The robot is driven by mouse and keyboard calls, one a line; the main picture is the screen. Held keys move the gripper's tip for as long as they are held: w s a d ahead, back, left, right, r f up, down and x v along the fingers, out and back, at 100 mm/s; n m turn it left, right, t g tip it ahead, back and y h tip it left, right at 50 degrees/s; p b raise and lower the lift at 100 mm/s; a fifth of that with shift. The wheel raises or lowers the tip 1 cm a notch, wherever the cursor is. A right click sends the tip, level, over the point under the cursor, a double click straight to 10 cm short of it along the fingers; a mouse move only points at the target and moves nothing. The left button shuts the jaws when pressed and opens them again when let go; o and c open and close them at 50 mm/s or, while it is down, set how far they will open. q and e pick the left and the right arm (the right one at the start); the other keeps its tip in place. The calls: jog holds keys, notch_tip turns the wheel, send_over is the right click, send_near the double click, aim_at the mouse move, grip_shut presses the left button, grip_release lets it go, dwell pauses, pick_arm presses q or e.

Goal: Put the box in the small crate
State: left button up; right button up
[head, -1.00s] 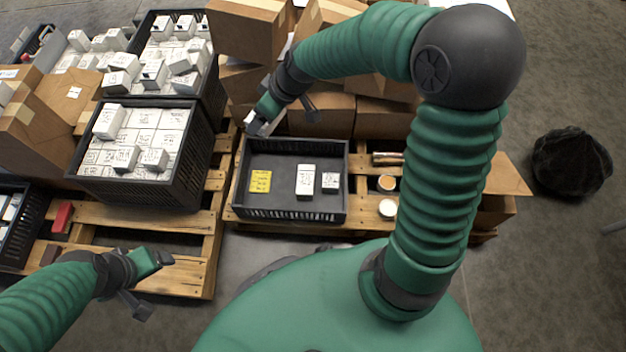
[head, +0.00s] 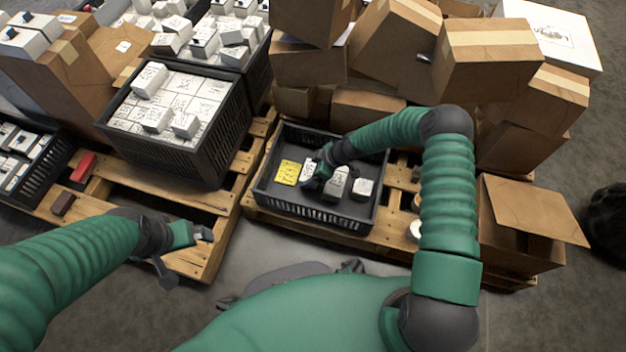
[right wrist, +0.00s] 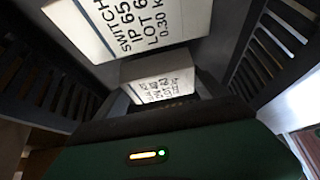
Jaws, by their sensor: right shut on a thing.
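The small crate (head: 268,188) is a low black tray on the pallet. It holds a flat yellow piece (head: 287,172) at its left and white boxes (head: 336,184) (head: 363,188) at its right. My right gripper (head: 315,181) is down inside it, shut on a white box (head: 309,169) between the yellow piece and the other white boxes. The gripper partly hides this box; whether it touches the floor I cannot tell. The right wrist view shows printed white boxes (right wrist: 140,25) close ahead of the gripper. My left gripper (head: 184,256) is open and empty at lower left.
A larger black crate (head: 183,150) full of white boxes stands left of the small crate. Cardboard cartons (head: 485,60) are piled behind and to the right. A red piece (head: 83,167) lies on the left pallet. Round cans stand right of the small crate.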

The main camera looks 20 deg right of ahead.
jog(key=shift+f+b, duration=0.55)
jog(key=shift+f, duration=0.8)
jog(key=shift+f+b, duration=0.35)
jog(key=shift+b, duration=0.05)
jog(key=shift+s, duration=0.1)
